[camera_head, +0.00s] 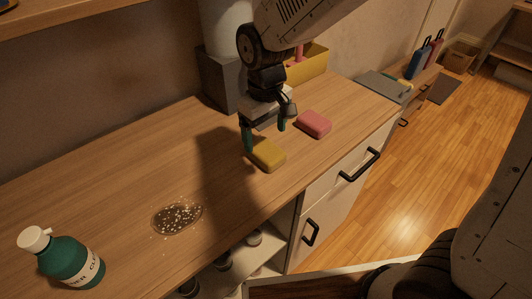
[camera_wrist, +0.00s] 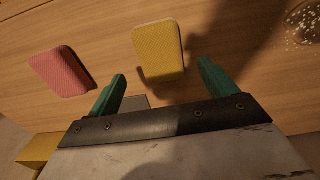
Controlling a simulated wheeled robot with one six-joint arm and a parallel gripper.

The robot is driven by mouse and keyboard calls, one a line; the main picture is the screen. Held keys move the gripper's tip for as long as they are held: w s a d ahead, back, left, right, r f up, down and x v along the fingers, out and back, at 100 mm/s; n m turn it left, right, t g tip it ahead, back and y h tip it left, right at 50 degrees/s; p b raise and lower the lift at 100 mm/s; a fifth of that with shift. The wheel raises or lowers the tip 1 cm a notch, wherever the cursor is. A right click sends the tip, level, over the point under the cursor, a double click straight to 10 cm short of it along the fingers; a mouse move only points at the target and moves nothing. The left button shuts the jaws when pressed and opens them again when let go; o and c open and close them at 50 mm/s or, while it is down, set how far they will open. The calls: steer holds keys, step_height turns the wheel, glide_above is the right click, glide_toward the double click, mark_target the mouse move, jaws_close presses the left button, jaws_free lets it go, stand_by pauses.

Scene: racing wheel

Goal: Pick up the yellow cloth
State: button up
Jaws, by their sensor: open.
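The yellow cloth (camera_head: 267,155) is a folded, rounded block lying flat on the wooden counter. In the wrist view the yellow cloth (camera_wrist: 159,51) lies ahead of the fingers, between their lines and a little left of the right finger. My gripper (camera_head: 265,138) is open and empty, with green fingers pointing down close above the cloth. In the wrist view my gripper (camera_wrist: 162,82) shows a wide gap between its fingertips. Whether a fingertip touches the cloth I cannot tell.
A pink cloth (camera_head: 314,124) lies right of the yellow one. A dirty spill (camera_head: 177,216) and a green bottle (camera_head: 66,262) are to the left. A grey box (camera_head: 222,82) and a yellow bin (camera_head: 307,65) stand behind. The counter's front edge is near the cloth.

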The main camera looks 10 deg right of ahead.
mark_target(265, 148)
step_height(265, 148, down, 6)
steer(key=shift+r, duration=0.1)
steer(key=c, duration=1.1)
